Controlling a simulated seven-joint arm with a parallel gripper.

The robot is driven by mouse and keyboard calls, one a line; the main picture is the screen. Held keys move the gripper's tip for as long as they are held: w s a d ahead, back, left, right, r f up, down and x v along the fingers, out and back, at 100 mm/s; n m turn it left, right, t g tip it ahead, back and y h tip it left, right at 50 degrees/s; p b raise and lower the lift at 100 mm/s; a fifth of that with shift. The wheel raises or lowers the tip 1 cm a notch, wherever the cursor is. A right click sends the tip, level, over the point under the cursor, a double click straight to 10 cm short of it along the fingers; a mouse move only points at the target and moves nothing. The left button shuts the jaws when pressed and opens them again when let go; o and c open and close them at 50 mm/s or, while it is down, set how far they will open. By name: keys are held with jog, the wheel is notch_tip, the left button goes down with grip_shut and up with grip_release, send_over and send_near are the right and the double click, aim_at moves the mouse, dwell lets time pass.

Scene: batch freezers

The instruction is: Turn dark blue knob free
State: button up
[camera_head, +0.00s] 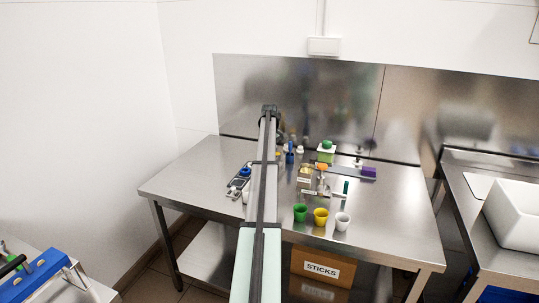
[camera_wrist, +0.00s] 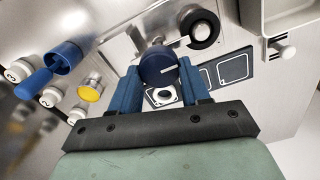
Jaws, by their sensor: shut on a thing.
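In the wrist view, the dark blue knob (camera_wrist: 157,64) is a round cap with a pale line on its face, in front of a metal panel. My gripper (camera_wrist: 160,75) has its two blue fingers on either side of the knob and is shut on it. Below the knob, a white ring with a dark centre (camera_wrist: 163,96) shows between the fingers. In the head view my arm reaches over the steel table (camera_head: 210,165) and hides the gripper's grip.
In the wrist view, a black round knob (camera_wrist: 200,30), a yellow knob (camera_wrist: 90,90), a blue handle (camera_wrist: 35,82) and several white numbered knobs are nearby. In the head view, green (camera_head: 300,213), yellow (camera_head: 321,217) and white (camera_head: 342,221) cups stand near the table's front edge.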

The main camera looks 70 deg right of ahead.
jog(key=c, duration=0.5)
jog(key=shift+o, duration=0.2)
jog(key=m, duration=0.4)
jog(key=shift+d, duration=0.1)
jog(key=m, duration=0.3)
jog(key=shift+s+m, duration=0.1)
jog(key=shift+m, duration=0.2)
jog(key=m, duration=0.5)
jog(key=shift+s+d+m, duration=0.1)
jog(key=shift+m, duration=0.2)
jog(key=m, duration=0.4)
jog(key=shift+m, duration=0.3)
